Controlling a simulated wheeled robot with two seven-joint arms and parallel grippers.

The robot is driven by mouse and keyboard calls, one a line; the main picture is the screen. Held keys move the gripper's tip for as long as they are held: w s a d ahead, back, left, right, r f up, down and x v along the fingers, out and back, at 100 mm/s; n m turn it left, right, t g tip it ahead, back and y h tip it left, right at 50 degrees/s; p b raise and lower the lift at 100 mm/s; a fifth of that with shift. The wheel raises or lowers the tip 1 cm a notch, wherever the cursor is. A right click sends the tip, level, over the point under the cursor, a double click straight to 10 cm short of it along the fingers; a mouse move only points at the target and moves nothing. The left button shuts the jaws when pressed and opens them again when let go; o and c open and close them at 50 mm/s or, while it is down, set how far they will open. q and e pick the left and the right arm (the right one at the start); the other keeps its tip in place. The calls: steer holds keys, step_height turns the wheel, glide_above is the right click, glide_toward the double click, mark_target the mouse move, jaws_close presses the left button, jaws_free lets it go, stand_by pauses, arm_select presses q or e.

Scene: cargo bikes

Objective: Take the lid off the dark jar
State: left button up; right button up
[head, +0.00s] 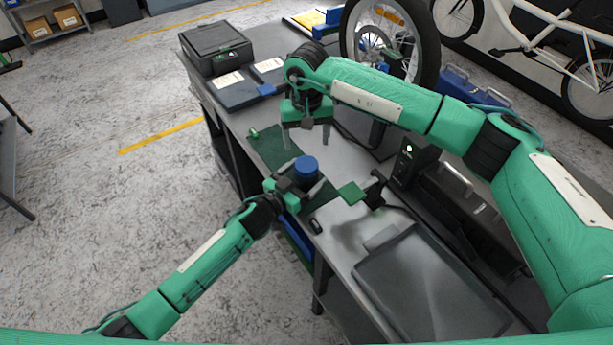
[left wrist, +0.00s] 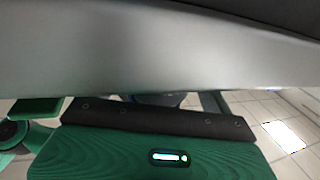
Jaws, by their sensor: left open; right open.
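The jar's round blue lid (head: 306,164) shows in the head view, with a dark body (head: 305,179) just below it. The lid appears to sit on the jar. My left gripper (head: 304,186) is open, with its fingers low around or beside the jar; contact cannot be made out. My right gripper (head: 306,138) is open and empty, pointing down above the table, just beyond the jar. In the left wrist view the jar cannot be clearly made out.
The grey table (head: 345,240) carries a green mat (head: 268,146), a small green block (head: 352,193) and a dark tray (head: 430,290). A black case (head: 215,47) stands at the far end. A bike wheel (head: 425,40) rises behind my right arm.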

arm_select(q)
steer(key=shift+w+d, duration=0.45)
steer(key=shift+w, duration=0.05)
